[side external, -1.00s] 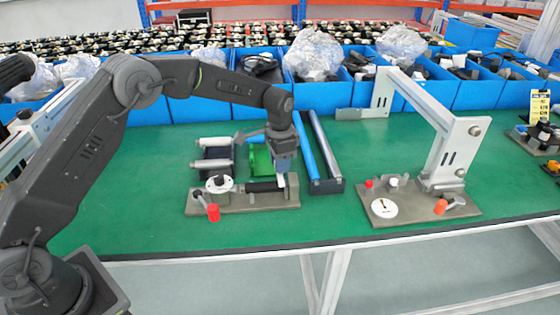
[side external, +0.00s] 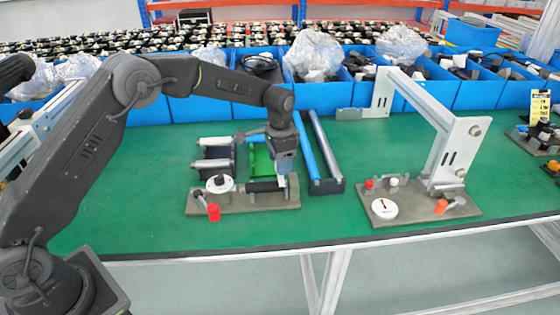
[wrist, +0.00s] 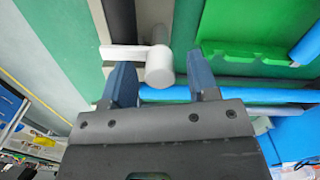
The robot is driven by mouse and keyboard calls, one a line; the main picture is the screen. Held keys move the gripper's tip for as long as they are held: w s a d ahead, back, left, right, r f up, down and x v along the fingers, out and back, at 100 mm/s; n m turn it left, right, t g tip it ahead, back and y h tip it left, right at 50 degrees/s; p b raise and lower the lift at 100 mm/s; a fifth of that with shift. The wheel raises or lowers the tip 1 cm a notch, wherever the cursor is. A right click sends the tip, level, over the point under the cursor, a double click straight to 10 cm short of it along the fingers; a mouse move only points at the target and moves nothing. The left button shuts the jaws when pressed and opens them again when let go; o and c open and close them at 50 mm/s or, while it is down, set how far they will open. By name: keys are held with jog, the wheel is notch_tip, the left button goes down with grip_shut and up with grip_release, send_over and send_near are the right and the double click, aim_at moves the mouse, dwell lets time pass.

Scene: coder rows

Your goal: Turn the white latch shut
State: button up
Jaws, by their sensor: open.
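The white latch (wrist: 160,66) shows in the wrist view as a round white post with a flat white arm pointing left. My gripper (wrist: 161,82) is open, with one blue finger on each side of the post's near end. I cannot tell whether either finger touches it. In the side view my gripper (side external: 286,168) points down at the right end of the left grey fixture plate (side external: 240,204). The latch is mostly hidden there behind my gripper.
The left plate also bears a white disc (side external: 219,184), a red knob (side external: 214,213) and a black cylinder (side external: 265,185). Blue and dark rollers (side external: 322,150) lie close to the right of my gripper. A second fixture (side external: 420,208) with a tall white bracket (side external: 441,150) stands further right.

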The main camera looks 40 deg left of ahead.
notch_tip(320, 180, up, 14)
jog(key=shift+f, duration=0.2)
dwell(0.4)
jog(key=s+a+r+n+t, duration=0.1)
jog(key=s+r, duration=0.4)
jog(key=s, duration=0.3)
jog(key=s+r+n+t, duration=0.2)
jog(key=s+r, duration=0.3)
jog(key=s, duration=0.3)
jog(key=s+f+n+t, duration=0.1)
jog(key=s+f, duration=0.1)
jog(key=s, duration=0.7)
jog(key=s+a+f+n+t, duration=0.1)
jog(key=s+f+n, duration=0.1)
jog(key=s, duration=0.7)
jog(key=shift+s+f+t, duration=0.3)
jog(key=shift+s+f, duration=0.1)
jog(key=shift+f, duration=0.25)
